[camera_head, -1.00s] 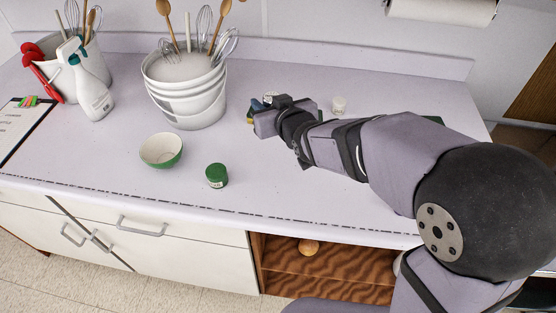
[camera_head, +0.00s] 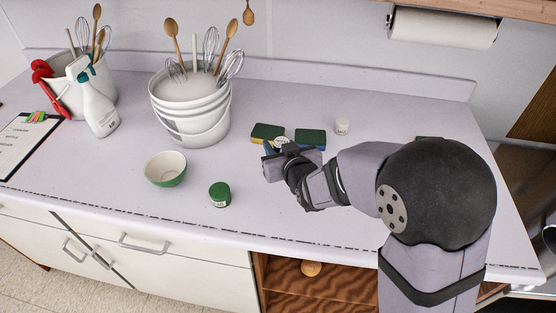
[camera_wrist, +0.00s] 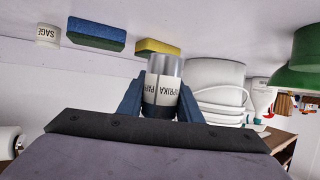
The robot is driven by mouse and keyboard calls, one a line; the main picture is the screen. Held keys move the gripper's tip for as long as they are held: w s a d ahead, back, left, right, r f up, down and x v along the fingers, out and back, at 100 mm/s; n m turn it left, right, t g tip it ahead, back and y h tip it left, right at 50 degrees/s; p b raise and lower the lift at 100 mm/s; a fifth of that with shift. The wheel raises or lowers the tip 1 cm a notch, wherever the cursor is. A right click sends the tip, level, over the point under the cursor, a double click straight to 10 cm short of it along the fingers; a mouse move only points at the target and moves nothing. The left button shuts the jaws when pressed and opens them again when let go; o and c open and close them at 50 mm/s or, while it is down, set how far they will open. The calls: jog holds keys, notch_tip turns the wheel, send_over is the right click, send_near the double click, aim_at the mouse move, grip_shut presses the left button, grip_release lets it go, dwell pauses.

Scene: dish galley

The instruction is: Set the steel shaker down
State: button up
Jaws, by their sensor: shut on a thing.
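The steel shaker (camera_wrist: 162,68) has a paprika label and a dark end. My gripper (camera_wrist: 160,100) is shut on it, with a blue finger on each side, in the wrist view. That view is upside down, and the shaker's bare steel end faces the counter. In the head view my gripper (camera_head: 275,150) is over the counter in front of the sponges, and the shaker is mostly hidden there. I cannot tell whether its steel end touches the counter (camera_head: 245,220).
Behind the gripper lie a yellow-sided sponge (camera_head: 267,132) and a blue-sided sponge (camera_head: 311,138), with a white sage jar (camera_head: 342,126) to their right. A green jar (camera_head: 219,195), a bowl (camera_head: 165,169) and stacked buckets (camera_head: 190,115) stand left. Counter between gripper and front edge is clear.

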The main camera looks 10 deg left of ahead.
jog(key=shift+f, duration=2.55)
jog(key=shift+f, duration=0.1)
jog(key=shift+f, duration=0.15)
jog(key=o, duration=1.1)
jog(key=shift+r, duration=0.25)
jog(key=shift+b+v, duration=0.45)
jog(key=shift+v, duration=3.35)
jog(key=shift+d, duration=0.1)
